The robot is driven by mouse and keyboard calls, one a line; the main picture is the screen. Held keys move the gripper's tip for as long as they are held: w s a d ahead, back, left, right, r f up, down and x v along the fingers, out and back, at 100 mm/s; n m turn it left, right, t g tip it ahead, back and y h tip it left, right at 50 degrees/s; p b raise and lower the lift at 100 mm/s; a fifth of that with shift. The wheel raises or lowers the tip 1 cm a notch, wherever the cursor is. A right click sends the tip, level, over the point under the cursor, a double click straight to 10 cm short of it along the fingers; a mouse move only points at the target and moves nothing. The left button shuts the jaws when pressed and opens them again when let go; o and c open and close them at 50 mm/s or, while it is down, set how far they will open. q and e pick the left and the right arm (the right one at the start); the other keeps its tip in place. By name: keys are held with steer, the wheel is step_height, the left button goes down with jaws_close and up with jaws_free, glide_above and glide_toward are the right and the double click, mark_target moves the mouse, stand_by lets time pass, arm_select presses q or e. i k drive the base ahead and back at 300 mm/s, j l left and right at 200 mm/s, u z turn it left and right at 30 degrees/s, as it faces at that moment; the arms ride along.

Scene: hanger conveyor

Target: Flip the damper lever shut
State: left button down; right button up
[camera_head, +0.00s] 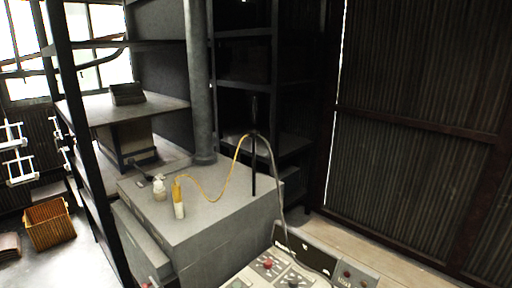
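I cannot make out a damper lever for certain in the head view. A thick grey vertical pipe (200,85) runs down behind the grey bench (215,215), and no lever clearly shows on it. A control panel (270,272) with red and dark knobs stands at the bottom centre, cut off by the picture's lower edge. Neither of my grippers is in view.
On the bench are a yellow-and-white tool (178,198) with a coiled yellow cord, a small white bottle (159,187) and a thin black stand (254,165). Dark shelves, an orange crate (48,223) and white hangers (18,165) are left. A corrugated wall (415,150) fills the right.

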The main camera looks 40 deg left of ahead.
mark_target(130, 161)
steer(key=k+j, duration=0.2)
steer(key=k+j+u, duration=0.15)
steer(key=j, duration=0.25)
steer(key=k+j, duration=0.25)
steer(key=u, duration=1.7)
steer(key=i+j+u, duration=0.25)
